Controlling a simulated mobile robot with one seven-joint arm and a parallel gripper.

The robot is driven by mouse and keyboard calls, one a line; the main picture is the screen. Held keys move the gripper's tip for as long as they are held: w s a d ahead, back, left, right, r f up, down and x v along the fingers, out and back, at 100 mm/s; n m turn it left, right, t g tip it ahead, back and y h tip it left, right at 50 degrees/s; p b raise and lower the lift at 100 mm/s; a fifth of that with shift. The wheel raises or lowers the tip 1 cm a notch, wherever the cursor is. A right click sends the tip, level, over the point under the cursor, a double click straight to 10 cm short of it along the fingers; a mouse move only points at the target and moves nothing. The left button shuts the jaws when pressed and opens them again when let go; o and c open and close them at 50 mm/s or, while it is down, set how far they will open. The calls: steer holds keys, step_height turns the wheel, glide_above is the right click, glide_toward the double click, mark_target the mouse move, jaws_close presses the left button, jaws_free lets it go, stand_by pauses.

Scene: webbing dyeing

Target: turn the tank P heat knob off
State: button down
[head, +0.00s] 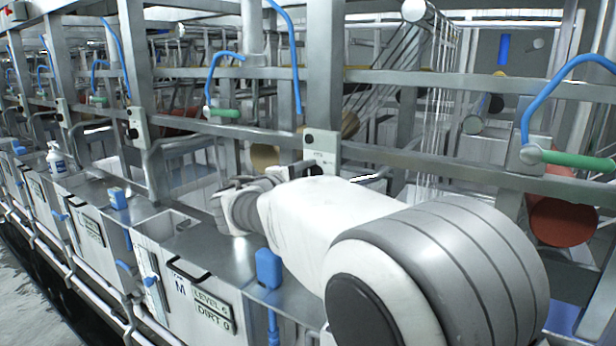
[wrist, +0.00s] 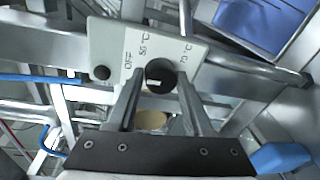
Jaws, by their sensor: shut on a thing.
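The heat control plate (wrist: 112,42) is pale, with the marks OFF, 50 °C and 70 °C around a round black knob (wrist: 160,70). My gripper (wrist: 160,84) has one finger on each side of the knob and is shut on it. A small white mark shows on the knob's face, but I cannot tell which setting it points to. I read no letter P in either view.
A blue fitting (head: 268,268) stands near my forearm. Metal rails (head: 430,165) and posts surround the plate closely. A white bottle (head: 55,160) stands far left. A blue surface (wrist: 258,22) lies right of the plate.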

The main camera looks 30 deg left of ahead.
steer(key=shift+f, duration=0.1)
steer(key=shift+c, duration=1.5)
jaws_free()
steer(key=shift+s, duration=0.1)
steer(key=s+r+b, duration=0.2)
steer(key=s, duration=1.5)
steer(key=shift+a, duration=0.2)
